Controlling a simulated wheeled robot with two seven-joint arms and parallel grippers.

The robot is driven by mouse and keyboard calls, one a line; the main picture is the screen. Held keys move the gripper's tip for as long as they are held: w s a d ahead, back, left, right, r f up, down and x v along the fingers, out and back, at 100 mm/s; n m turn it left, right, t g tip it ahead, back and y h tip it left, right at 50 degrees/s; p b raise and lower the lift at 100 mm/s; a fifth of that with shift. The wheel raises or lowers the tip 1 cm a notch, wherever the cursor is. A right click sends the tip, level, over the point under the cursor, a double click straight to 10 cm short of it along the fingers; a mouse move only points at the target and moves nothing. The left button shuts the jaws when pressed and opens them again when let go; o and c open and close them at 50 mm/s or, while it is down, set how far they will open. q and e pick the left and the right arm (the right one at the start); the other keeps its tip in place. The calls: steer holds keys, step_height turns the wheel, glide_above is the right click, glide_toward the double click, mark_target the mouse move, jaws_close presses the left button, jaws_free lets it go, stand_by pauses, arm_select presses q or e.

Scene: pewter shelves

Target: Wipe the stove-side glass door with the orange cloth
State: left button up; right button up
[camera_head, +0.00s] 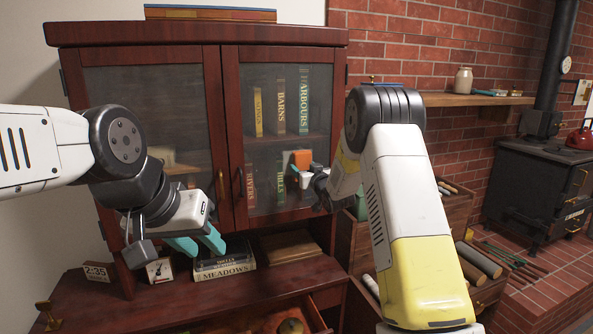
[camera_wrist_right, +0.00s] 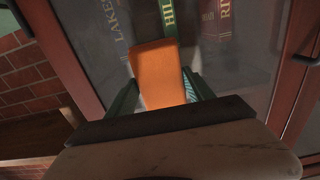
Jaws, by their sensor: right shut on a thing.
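The orange cloth (camera_head: 301,158) shows in the head view in front of the right-hand glass door (camera_head: 270,95) of the dark red cabinet, the door on the stove side. My right gripper (camera_head: 303,175) is shut on the cloth, which also fills the middle of the right wrist view (camera_wrist_right: 158,72). The cloth lies close against the glass; I cannot tell whether it touches. Its lower end is hidden between the fingers. My left gripper (camera_head: 197,244) hangs in front of the left door's lower part, above the cabinet's ledge. Its teal fingers look apart and empty.
Books stand behind the glass. A clock (camera_head: 97,272), a small card (camera_head: 160,270) and stacked books (camera_head: 224,268) sit on the ledge, with an open drawer (camera_head: 285,318) below. A black stove (camera_head: 540,190) stands far right.

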mark_target(297, 162)
steer(key=shift+w+d, duration=0.65)
steer(key=shift+d, duration=1.45)
steer(key=shift+s+a, duration=0.55)
steer(key=shift+a, duration=1.2)
steer(key=shift+s+a, duration=0.55)
steer(key=shift+a, duration=1.2)
steer(key=shift+s+a, duration=0.55)
steer(key=shift+a, duration=1.2)
steer(key=shift+s+a+r, duration=0.1)
steer(key=shift+r, duration=0.9)
steer(key=shift+w+d, duration=0.25)
steer(key=shift+d, duration=0.45)
steer(key=shift+w+d, duration=0.3)
steer(key=shift+d, duration=0.35)
steer(key=shift+w+d, duration=0.25)
steer(key=shift+d, duration=0.45)
steer(key=shift+w+d, duration=0.3)
steer(key=shift+d, duration=0.85)
steer(key=shift+w+d, duration=0.35)
steer(key=shift+d, duration=0.8)
steer(key=shift+w+d, duration=0.3)
steer(key=shift+d, duration=0.85)
steer(key=shift+w, duration=0.1)
steer(key=shift+a, duration=0.15)
